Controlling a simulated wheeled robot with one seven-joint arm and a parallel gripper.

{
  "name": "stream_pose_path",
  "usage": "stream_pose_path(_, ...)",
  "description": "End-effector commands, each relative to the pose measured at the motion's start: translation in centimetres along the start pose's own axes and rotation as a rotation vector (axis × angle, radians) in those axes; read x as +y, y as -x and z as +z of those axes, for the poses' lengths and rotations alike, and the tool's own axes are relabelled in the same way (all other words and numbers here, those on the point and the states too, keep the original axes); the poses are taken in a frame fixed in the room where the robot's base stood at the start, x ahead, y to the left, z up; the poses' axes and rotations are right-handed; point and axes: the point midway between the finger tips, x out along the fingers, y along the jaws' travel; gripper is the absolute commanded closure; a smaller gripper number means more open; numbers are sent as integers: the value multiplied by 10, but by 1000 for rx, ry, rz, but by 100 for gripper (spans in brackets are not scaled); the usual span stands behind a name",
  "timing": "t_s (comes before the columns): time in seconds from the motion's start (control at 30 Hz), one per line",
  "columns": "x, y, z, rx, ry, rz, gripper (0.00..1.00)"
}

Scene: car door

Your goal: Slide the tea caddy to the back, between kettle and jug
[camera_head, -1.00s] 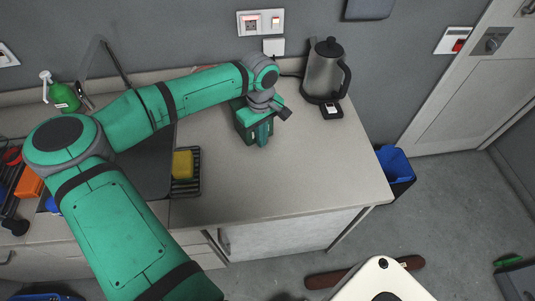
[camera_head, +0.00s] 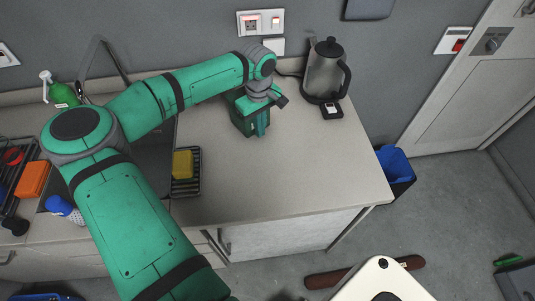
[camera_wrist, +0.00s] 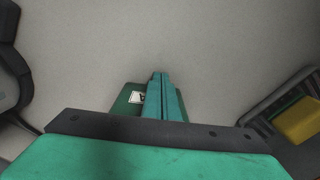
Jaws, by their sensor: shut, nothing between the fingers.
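The tea caddy (camera_head: 243,122) is a dark green box standing upright on the counter, partly hidden by my gripper and wrist. It also shows in the wrist view (camera_wrist: 127,100) with a white label. My gripper (camera_head: 262,130) points down with its teal fingers shut and empty at the caddy's front side. The fingers also show in the wrist view (camera_wrist: 160,92), overlapping the caddy; I cannot tell whether they touch it. The grey kettle (camera_head: 323,72) stands at the back right, apart from the caddy. I cannot make out the jug; my arm covers part of the counter's back.
A small black scale-like item (camera_head: 332,110) lies in front of the kettle. A yellow sponge (camera_head: 182,164) sits in a dark rack (camera_head: 187,187) to the left. Wall sockets (camera_head: 261,22) are behind. The counter's front middle (camera_head: 290,180) is clear.

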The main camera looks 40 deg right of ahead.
Motion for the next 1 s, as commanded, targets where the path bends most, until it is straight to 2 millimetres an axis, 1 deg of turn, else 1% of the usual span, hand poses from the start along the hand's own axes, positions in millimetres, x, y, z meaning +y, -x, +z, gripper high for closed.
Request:
stream_pose_path(0.37, 1, 0, -2, 0, 0, 0, 100)
stream_pose_path(1.0, 17, 0, -30, 1, 0, 0, 100)
